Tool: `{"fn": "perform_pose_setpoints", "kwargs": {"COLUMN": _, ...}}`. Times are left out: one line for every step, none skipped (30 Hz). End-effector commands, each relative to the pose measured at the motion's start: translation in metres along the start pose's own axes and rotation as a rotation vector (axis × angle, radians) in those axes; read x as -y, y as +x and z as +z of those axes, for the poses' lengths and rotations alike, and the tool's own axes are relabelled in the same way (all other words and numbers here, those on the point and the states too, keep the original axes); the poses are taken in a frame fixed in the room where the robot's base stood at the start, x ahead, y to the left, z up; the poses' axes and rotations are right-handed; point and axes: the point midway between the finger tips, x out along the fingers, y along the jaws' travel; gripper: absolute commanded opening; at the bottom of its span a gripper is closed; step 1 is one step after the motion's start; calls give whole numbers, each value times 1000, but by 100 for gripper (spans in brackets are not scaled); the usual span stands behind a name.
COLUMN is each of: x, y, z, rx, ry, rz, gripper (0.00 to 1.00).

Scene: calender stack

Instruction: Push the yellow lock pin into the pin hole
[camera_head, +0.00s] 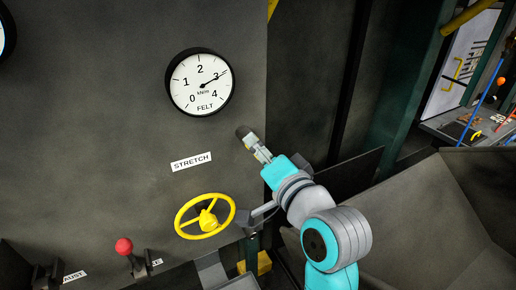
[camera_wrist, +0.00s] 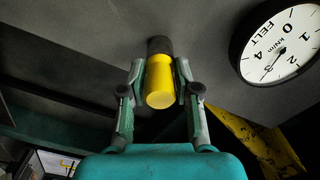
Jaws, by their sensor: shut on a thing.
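The yellow lock pin (camera_wrist: 160,84) is between the two fingers of my gripper (camera_wrist: 159,76) in the wrist view, its round end facing the camera. My gripper is shut on it. A dark cylindrical part (camera_wrist: 159,45) lies in line beyond the yellow pin; I cannot tell whether it is the pin's far end or a collar on the panel. In the head view, my gripper (camera_head: 257,148) is near the grey panel's right edge, above and right of the STRETCH label. A dark rounded part (camera_head: 244,132) shows at its tip. The pin hole's opening cannot be seen.
The grey panel (camera_head: 110,120) carries a FELT gauge (camera_head: 200,82) above my gripper, the STRETCH label (camera_head: 191,162) and a yellow handwheel (camera_head: 205,216) below. A red-knobbed lever (camera_head: 124,246) stands at lower left. A dark gap lies right of the panel.

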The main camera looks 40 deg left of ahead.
Motion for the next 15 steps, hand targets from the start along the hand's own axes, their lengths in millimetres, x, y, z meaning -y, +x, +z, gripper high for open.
{"fn": "perform_pose_setpoints", "kwargs": {"x": 0, "y": -1, "z": 0, "rx": -1, "ry": 0, "rz": 0, "gripper": 0}}
{"fn": "perform_pose_setpoints", "kwargs": {"x": 0, "y": -2, "z": 0, "rx": -1, "ry": 0, "rz": 0, "gripper": 0}}
{"fn": "perform_pose_setpoints", "kwargs": {"x": 0, "y": -3, "z": 0, "rx": -1, "ry": 0, "rz": 0, "gripper": 0}}
{"fn": "perform_pose_setpoints", "kwargs": {"x": 0, "y": -4, "z": 0, "rx": -1, "ry": 0, "rz": 0, "gripper": 0}}
{"fn": "perform_pose_setpoints", "kwargs": {"x": 0, "y": -5, "z": 0, "rx": -1, "ry": 0, "rz": 0, "gripper": 0}}
{"fn": "perform_pose_setpoints", "kwargs": {"x": 0, "y": -7, "z": 0, "rx": -1, "ry": 0, "rz": 0, "gripper": 0}}
{"fn": "perform_pose_setpoints", "kwargs": {"x": 0, "y": -8, "z": 0, "rx": -1, "ry": 0, "rz": 0, "gripper": 0}}
{"fn": "perform_pose_setpoints", "kwargs": {"x": 0, "y": -9, "z": 0, "rx": -1, "ry": 0, "rz": 0, "gripper": 0}}
{"fn": "perform_pose_setpoints", "kwargs": {"x": 0, "y": -10, "z": 0, "rx": -1, "ry": 0, "rz": -1, "gripper": 0}}
{"fn": "perform_pose_setpoints", "kwargs": {"x": 0, "y": -11, "z": 0, "rx": -1, "ry": 0, "rz": -1, "gripper": 0}}
{"fn": "perform_pose_setpoints", "kwargs": {"x": 0, "y": -12, "z": 0, "rx": -1, "ry": 0, "rz": -1, "gripper": 0}}
{"fn": "perform_pose_setpoints", "kwargs": {"x": 0, "y": -14, "z": 0, "rx": -1, "ry": 0, "rz": -1, "gripper": 0}}
{"fn": "perform_pose_setpoints", "kwargs": {"x": 0, "y": -15, "z": 0, "rx": -1, "ry": 0, "rz": -1, "gripper": 0}}
{"fn": "perform_pose_setpoints", "kwargs": {"x": 0, "y": -16, "z": 0, "rx": -1, "ry": 0, "rz": 0, "gripper": 0}}
{"fn": "perform_pose_setpoints", "kwargs": {"x": 0, "y": -17, "z": 0, "rx": -1, "ry": 0, "rz": 0, "gripper": 0}}
